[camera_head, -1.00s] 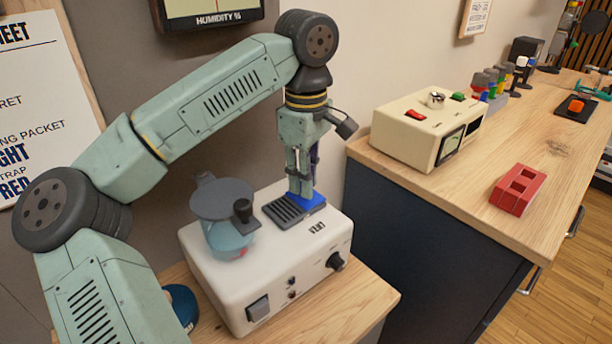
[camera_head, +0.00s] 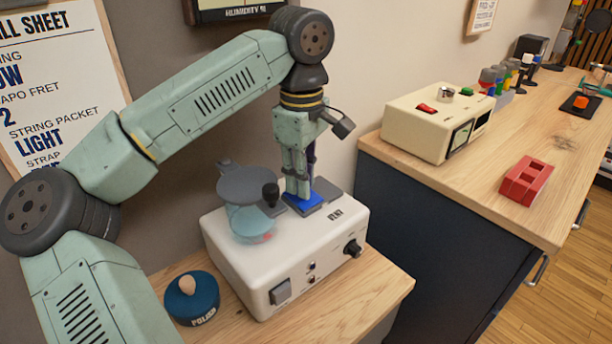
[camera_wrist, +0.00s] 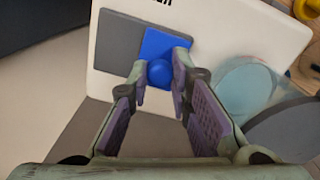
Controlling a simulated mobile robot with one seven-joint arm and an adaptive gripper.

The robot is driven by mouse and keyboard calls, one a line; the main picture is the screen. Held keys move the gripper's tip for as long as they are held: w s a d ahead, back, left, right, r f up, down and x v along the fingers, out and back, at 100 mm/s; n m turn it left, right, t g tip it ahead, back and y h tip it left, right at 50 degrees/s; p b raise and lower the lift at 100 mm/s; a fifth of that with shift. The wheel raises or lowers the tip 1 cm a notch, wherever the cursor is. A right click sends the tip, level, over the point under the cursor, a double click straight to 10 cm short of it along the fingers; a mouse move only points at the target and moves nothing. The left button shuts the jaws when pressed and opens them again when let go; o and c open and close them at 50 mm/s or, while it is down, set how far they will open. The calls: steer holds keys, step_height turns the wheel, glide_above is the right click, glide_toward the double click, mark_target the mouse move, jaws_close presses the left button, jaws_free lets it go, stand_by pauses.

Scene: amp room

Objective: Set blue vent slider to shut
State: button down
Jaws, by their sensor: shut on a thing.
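The blue vent slider (camera_head: 305,206) sits on top of a white box (camera_head: 262,292). A plain grey plate (camera_head: 328,188) lies to its right in the head view; in the wrist view the grey plate (camera_wrist: 112,42) lies left of the slider (camera_wrist: 160,40). My gripper (camera_head: 298,190) points down at the slider. In the wrist view its fingertips (camera_wrist: 160,73) are closed around the slider's round blue knob (camera_wrist: 159,73). The vent slats are mostly or wholly hidden now.
A round grey lid (camera_head: 246,184) over a clear bluish vessel (camera_head: 250,222) stands close left of my gripper. A blue polish tin (camera_head: 192,297) is on the bench at front left. A cream meter box (camera_head: 437,120) and red block (camera_head: 525,182) are on the right counter.

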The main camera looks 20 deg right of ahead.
steer(key=shift+s+a, duration=0.1)
steer(key=shift+a, duration=0.05)
steer(key=c, duration=1.5)
jaws_free()
steer(key=shift+a, duration=0.1)
steer(key=shift+o, duration=0.2)
steer(key=shift+r, duration=0.1)
steer(key=shift+r, duration=0.35)
step_height(320, 180, up, 11)
